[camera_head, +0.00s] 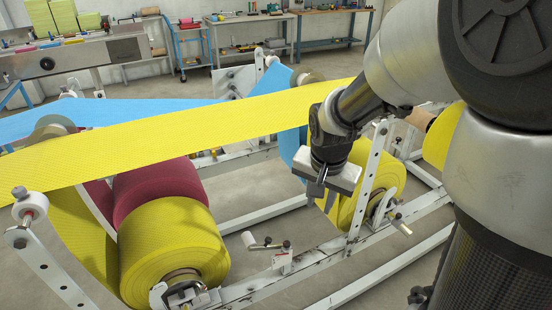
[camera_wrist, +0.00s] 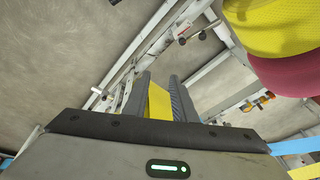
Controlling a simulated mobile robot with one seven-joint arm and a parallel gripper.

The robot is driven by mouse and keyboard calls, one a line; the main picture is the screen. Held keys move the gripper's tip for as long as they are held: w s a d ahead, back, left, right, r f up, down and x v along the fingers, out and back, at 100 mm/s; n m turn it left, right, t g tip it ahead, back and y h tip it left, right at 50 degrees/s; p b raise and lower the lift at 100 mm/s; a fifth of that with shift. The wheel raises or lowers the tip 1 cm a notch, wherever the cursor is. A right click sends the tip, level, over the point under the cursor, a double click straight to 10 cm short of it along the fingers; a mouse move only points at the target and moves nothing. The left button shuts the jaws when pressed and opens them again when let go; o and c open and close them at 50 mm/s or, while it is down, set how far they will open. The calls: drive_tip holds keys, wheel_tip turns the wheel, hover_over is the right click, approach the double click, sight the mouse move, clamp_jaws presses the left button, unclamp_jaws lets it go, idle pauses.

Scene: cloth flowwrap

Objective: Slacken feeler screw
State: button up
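My gripper (camera_head: 323,194) hangs pointing down in the head view, in front of the right yellow roll (camera_head: 378,172). In the wrist view its two fingers (camera_wrist: 160,80) stand apart, with a yellow strip showing between them; I cannot tell whether they touch it. A small white bracket with a crank and dark knobs (camera_head: 268,243) stands on the frame rail, below and left of the gripper and clear of it. No part is clearly recognisable as the feeler screw, which may be on this bracket or hidden.
A yellow web (camera_head: 190,135) crosses above the machine, with a blue web (camera_head: 120,112) behind it. A front yellow roll (camera_head: 175,250) and a red roll (camera_head: 158,188) sit at left. A white upright (camera_head: 368,190) stands close right of my gripper. Workbenches line the back.

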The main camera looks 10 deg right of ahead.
sight(287, 244)
drive_tip(key=s+a+f+n+t, duration=0.1)
drive_tip(key=a+f+n, duration=0.5)
drive_tip(key=n, duration=0.1)
drive_tip(key=shift+y, duration=0.4)
drive_tip(key=b+x, duration=0.9)
drive_tip(key=x, duration=0.6)
drive_tip(key=shift+w+a+f, duration=0.15)
drive_tip(key=shift+w+f, duration=0.45)
drive_tip(key=shift+f, duration=0.2)
drive_tip(key=shift+c, duration=0.4)
clamp_jaws()
